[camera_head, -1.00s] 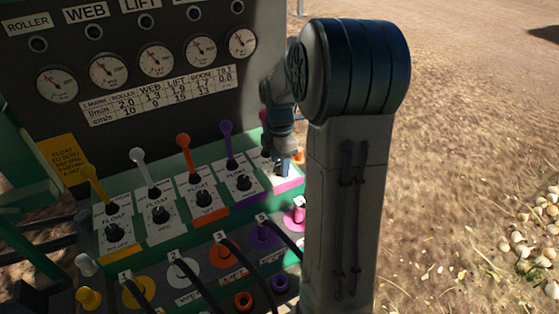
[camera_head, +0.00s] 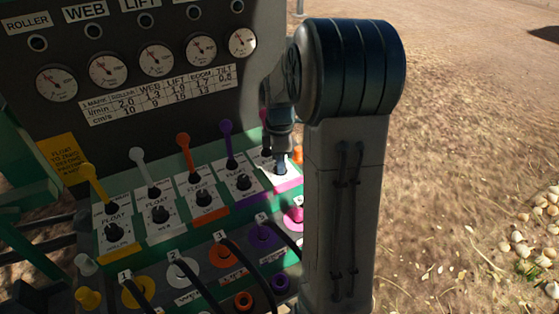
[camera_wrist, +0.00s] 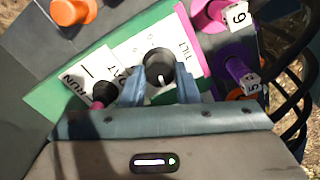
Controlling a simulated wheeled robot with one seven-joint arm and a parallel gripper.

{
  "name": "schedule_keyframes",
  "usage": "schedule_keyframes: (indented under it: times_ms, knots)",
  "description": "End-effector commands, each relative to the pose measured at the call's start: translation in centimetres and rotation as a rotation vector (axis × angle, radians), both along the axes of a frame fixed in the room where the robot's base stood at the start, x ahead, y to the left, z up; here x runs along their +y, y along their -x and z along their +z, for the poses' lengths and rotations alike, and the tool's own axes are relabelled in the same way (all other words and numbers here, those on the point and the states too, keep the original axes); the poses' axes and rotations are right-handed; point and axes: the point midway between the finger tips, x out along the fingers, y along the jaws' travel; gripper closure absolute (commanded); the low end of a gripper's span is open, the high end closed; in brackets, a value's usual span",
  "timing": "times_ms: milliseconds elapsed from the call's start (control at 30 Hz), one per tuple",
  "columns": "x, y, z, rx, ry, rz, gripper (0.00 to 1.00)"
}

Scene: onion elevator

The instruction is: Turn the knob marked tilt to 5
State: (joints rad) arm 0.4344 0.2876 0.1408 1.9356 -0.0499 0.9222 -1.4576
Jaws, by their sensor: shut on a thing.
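The tilt knob (camera_wrist: 160,66) is a round black knob with a short white pointer line, on a white plate whose magenta strip reads TILT (camera_wrist: 185,43). In the wrist view my gripper (camera_wrist: 160,88) has one blue finger on each side of the knob and is shut on it. The pointer line faces the lower part of the picture, toward my gripper's body. The scale numbers around the knob are mostly hidden or unreadable. In the head view my gripper (camera_head: 281,161) reaches down onto the rightmost plate, and the knob is hidden by it.
Similar float knobs (camera_head: 203,198) and coloured levers, such as the purple lever (camera_head: 227,142), stand to the left. A magenta fitting (camera_wrist: 209,14) and hose couplings sit close to the tilt plate. Gauges (camera_head: 242,42) line the panel behind. Open dirt ground lies to the right.

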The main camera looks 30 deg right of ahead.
Motion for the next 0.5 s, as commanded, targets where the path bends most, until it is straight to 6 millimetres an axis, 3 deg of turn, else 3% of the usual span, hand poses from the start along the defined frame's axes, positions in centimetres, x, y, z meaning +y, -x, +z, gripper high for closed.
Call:
schedule_keyframes:
  times_ms: [500]
  knots:
    - [0.00, -0.14, 0.04, -0.003, 0.001, -0.491, 0.95]
